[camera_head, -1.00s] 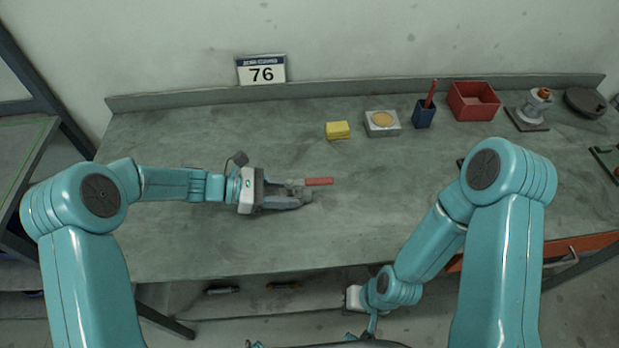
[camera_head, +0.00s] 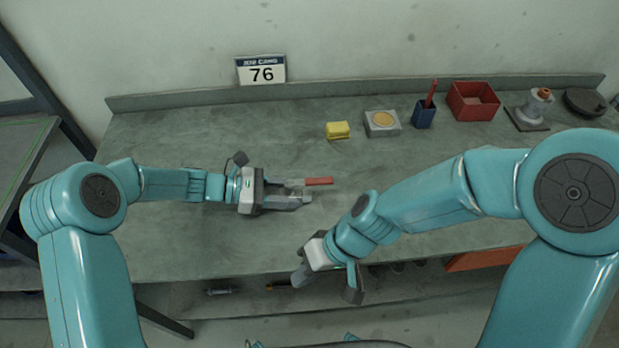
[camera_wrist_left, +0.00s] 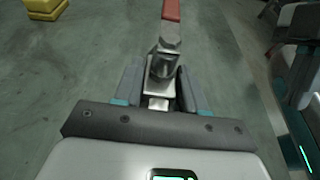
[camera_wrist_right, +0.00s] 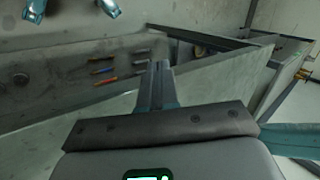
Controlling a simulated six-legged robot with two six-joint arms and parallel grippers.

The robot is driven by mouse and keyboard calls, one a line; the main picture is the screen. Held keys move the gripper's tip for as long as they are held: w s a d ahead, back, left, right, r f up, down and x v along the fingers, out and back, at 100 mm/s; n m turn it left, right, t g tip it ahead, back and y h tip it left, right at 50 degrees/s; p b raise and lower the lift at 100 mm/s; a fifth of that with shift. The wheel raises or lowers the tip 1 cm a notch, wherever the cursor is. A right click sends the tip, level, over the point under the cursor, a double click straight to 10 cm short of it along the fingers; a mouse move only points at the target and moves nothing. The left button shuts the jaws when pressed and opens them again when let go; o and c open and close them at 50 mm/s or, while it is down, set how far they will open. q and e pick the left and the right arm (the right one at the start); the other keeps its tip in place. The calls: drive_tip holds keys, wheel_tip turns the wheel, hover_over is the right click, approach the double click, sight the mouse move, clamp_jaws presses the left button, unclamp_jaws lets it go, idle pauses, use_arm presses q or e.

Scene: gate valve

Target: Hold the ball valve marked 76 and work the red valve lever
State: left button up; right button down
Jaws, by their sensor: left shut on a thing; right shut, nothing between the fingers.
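The ball valve is a small grey metal body (camera_wrist_left: 160,68) with a red lever (camera_head: 318,181) pointing right over the bench. My left gripper (camera_head: 298,195) is shut on the valve body at the middle left of the bench. In the left wrist view the body sits between the two fingers, and the red lever (camera_wrist_left: 171,9) extends away beyond it. The fingers hide part of the body in the head view. A sign marked 76 (camera_head: 261,70) stands at the back, behind the valve. My right gripper (camera_head: 301,276) is shut and empty near the bench's front edge, below the valve and apart from it.
Along the back of the bench (camera_head: 200,135) are a yellow block (camera_head: 338,130), a grey box with a round yellow top (camera_head: 382,122), a blue cup (camera_head: 423,115), a red bin (camera_head: 473,100) and a grey fitting (camera_head: 534,105). The bench around the lever is clear.

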sight(303, 195)
drive_tip(key=w+r+n, duration=0.1)
drive_tip(key=w+r, duration=0.1)
drive_tip(key=w, duration=0.1)
drive_tip(key=w+r+n+t+h, duration=0.1)
drive_tip(key=w+r, duration=0.1)
drive_tip(key=w, duration=0.2)
drive_tip(key=w+r, duration=0.1)
drive_tip(key=w, duration=0.3)
drive_tip(key=shift+w+d+r+n+t+h, duration=0.2)
drive_tip(key=shift+d+r+n+t+h, duration=0.1)
drive_tip(key=shift+d+r+n+t, duration=0.1)
drive_tip(key=w+d+r+t+h, duration=0.3)
drive_tip(key=w+d+r+t, duration=0.15)
drive_tip(key=w+r, duration=0.55)
wheel_tip(303, 195, down, 8)
drive_tip(key=shift+w+d+g, duration=0.2)
drive_tip(key=shift+w+g, duration=0.25)
drive_tip(key=shift+f, duration=2)
drive_tip(key=shift+s, duration=0.2)
drive_tip(key=shift+s+d, duration=0.25)
drive_tip(key=shift+s, duration=0.35)
